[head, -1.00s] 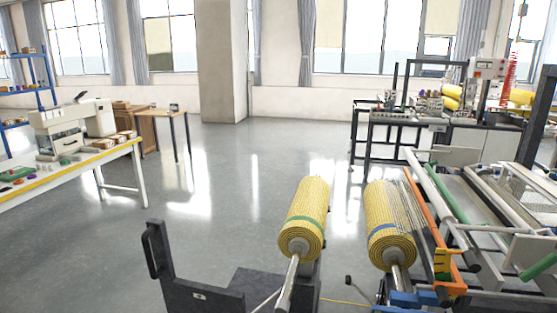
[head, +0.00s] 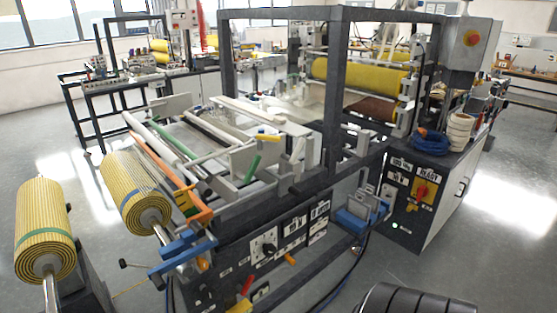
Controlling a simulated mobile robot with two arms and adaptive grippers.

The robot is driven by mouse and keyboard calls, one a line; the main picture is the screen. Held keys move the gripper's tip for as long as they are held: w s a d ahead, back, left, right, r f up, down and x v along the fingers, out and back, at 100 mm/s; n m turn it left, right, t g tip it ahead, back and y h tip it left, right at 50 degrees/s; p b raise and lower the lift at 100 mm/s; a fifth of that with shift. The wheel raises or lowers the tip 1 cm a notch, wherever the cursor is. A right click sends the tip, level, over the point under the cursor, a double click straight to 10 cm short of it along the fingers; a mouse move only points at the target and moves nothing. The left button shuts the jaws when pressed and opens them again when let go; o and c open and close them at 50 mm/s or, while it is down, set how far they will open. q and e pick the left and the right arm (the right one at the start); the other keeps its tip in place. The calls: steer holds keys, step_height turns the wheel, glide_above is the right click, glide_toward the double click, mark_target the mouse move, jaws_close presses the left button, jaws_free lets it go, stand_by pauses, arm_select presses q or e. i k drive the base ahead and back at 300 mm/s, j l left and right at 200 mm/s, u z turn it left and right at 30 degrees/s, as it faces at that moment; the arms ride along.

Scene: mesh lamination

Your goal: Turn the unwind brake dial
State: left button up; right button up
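The laminating machine's dark front panel (head: 290,255) faces me in the head view. A dark dial on a white square plate (head: 263,246) sits on it near the middle; its label is too small to read, so I cannot tell if it is the unwind brake dial. A yellow mesh roll with a blue-grey band (head: 133,190) is on a shaft at the machine's left end. A second yellow mesh roll (head: 45,230) is on a shaft further left, apart from the machine. Neither of my grippers shows.
A red lever (head: 245,284) and an orange handle (head: 290,260) are on the panel. Blue clamps (head: 185,250) jut out at its left end. A red knob (head: 422,190) is on the right cabinet. A black ribbed shape (head: 415,302) fills the bottom right. Open floor lies at right.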

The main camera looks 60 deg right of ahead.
mark_target(269, 249)
steer(key=k+l+z, duration=0.2)
steer(key=z, duration=0.3)
steer(key=k+l+z, duration=0.15)
steer(key=l+z, duration=0.15)
steer(key=z, duration=0.15)
steer(key=k+l+z, duration=0.1)
steer(key=l+z, duration=0.25)
steer(key=z, duration=0.15)
